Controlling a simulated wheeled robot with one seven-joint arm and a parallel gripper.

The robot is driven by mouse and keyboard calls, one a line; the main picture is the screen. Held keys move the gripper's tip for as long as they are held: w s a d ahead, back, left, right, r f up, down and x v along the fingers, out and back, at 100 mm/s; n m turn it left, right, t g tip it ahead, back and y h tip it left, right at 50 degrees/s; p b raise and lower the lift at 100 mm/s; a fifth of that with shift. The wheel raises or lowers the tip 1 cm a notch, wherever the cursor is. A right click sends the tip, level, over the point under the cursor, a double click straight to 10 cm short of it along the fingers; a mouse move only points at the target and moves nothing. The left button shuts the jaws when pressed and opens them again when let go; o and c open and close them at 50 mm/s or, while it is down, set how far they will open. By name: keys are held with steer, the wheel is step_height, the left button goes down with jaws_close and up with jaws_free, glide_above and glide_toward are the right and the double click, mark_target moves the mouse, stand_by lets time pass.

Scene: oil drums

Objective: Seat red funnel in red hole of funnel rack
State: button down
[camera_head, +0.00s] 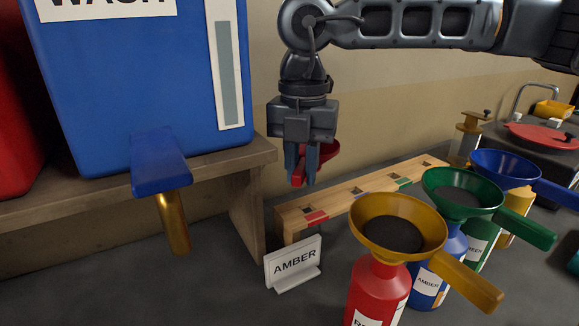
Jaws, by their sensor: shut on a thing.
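My gripper (302,172) points down and is shut on the red funnel (327,151). The funnel's bowl shows behind and right of the fingers, and a red part shows between them; the rest is hidden. The wooden funnel rack (338,203) stands below and to the right, running back toward the wall. A red mark (315,216) is at its near left end, with more coloured marks and dark holes farther along. The funnel is in the air above the rack's near end, apart from it.
A blue WASH tank (140,90) with a spout stands on a wooden shelf at left. An AMBER sign (293,264) stands before the rack. Amber (392,228), green (462,195) and blue (505,166) funnels sit above bottles at right, close to the rack.

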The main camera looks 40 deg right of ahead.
steer(key=shift+w+f, duration=0.1)
steer(key=shift+f, duration=0.2)
steer(key=shift+f+b, duration=0.8)
steer(key=shift+f, duration=1.55)
steer(key=shift+a+f+b, duration=0.1)
steer(key=shift+f+b, duration=0.2)
steer(key=shift+b, duration=0.8)
steer(key=shift+f+b, duration=1.65)
steer(key=shift+b, duration=1.25)
stand_by(1.3)
